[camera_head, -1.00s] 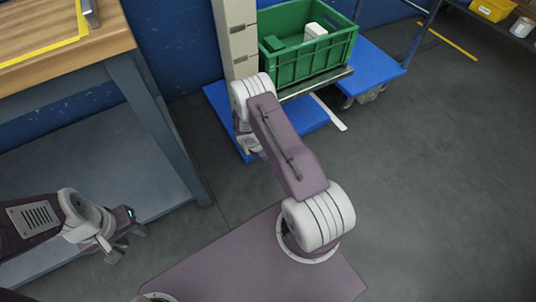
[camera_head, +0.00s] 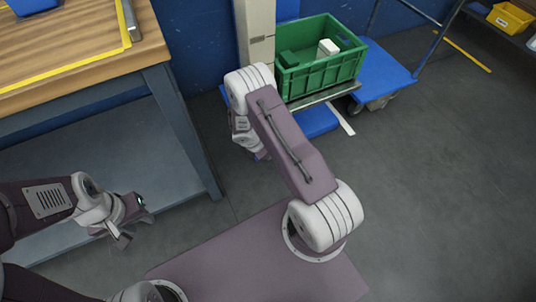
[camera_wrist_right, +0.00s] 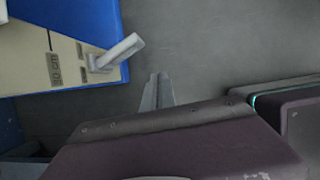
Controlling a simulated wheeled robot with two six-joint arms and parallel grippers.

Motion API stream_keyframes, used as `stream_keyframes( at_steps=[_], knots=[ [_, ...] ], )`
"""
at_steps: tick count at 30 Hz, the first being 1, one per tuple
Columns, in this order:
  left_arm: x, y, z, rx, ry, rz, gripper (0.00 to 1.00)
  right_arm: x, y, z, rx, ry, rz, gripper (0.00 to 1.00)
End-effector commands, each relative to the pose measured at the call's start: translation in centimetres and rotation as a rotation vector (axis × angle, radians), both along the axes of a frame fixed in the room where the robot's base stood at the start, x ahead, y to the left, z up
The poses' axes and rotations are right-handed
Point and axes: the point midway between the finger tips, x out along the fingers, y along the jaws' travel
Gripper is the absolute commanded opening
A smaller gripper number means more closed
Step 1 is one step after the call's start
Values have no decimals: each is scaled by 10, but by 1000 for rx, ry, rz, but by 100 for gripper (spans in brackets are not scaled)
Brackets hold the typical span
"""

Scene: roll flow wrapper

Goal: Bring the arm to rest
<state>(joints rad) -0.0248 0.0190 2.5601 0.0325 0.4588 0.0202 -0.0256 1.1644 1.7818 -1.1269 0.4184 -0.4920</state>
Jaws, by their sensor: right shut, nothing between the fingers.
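My left arm comes in from the left in the head view. Its gripper (camera_head: 133,227) hangs over the floor beside the workbench, with nothing seen in it; its finger gap is unclear. My right arm reaches from my base toward the pale column, bent down at its far end. In the head view its gripper is mostly hidden behind its own links. In the right wrist view the right gripper (camera_wrist_right: 157,92) shows its two fingers side by side, shut and empty, over grey floor.
A wooden-topped workbench (camera_head: 95,62) stands at the left. A green crate (camera_head: 321,76) holding a white block (camera_head: 328,47) stands at the back beside the pale column (camera_head: 257,32). The floor (camera_head: 440,180) at right is clear.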

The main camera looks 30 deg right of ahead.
Motion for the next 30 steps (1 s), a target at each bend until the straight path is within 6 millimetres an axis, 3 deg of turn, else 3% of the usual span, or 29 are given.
stream_keyframes(
  at_steps=[11,14,16,18,21,24,30],
  knots=[
    [0,0,2,0,0,0,36,6,0,7,1,-16,0,0],
    [0,0,5,0,0,0,36,35,1,41,3,-97,0,0],
    [0,0,8,0,0,0,36,57,2,89,9,-181,-13,0],
    [0,0,11,0,0,0,36,61,5,139,33,-257,-82,0],
    [0,0,14,0,0,0,36,44,12,195,93,-345,-252,0],
    [0,0,17,0,0,0,36,16,22,234,168,-409,-455,0],
    [0,0,21,0,0,0,36,-56,49,271,328,-462,-921,0]
  ],
)
